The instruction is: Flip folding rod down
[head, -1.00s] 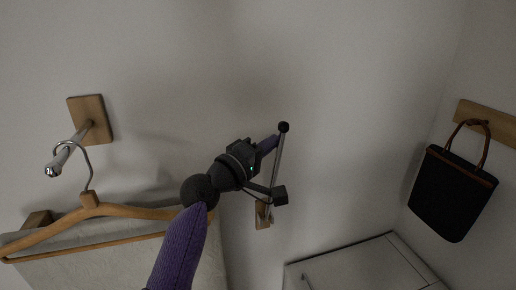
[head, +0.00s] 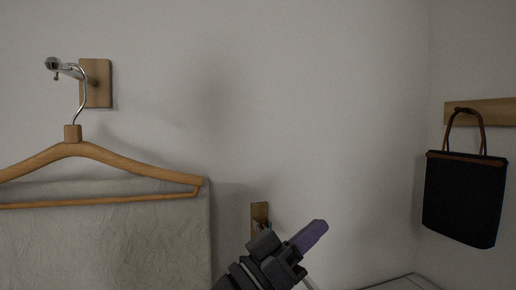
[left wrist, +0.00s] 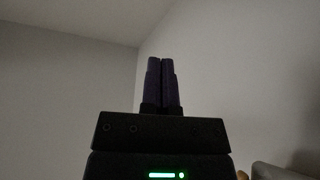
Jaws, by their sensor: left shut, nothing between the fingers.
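The wooden wall plate (head: 260,215) of the folding rod shows low in the middle of the head view. My left gripper (head: 318,227) is just in front of it and to its right, with its purple fingers shut and pointing up and right. A thin pale sliver (head: 309,284) shows below the gripper and may be part of the rod. The rest of the rod is hidden behind the gripper or out of view, so its angle is unclear. In the left wrist view, the fingers (left wrist: 161,62) are together and empty against bare wall. My right gripper is not in view.
A wooden hanger (head: 130,165) with a pale cloth (head: 120,240) hangs from a metal rod (head: 68,70) at the left. A black bag (head: 463,200) hangs at the right. A pale cabinet top (head: 405,284) shows at the bottom right. The wall between is bare.

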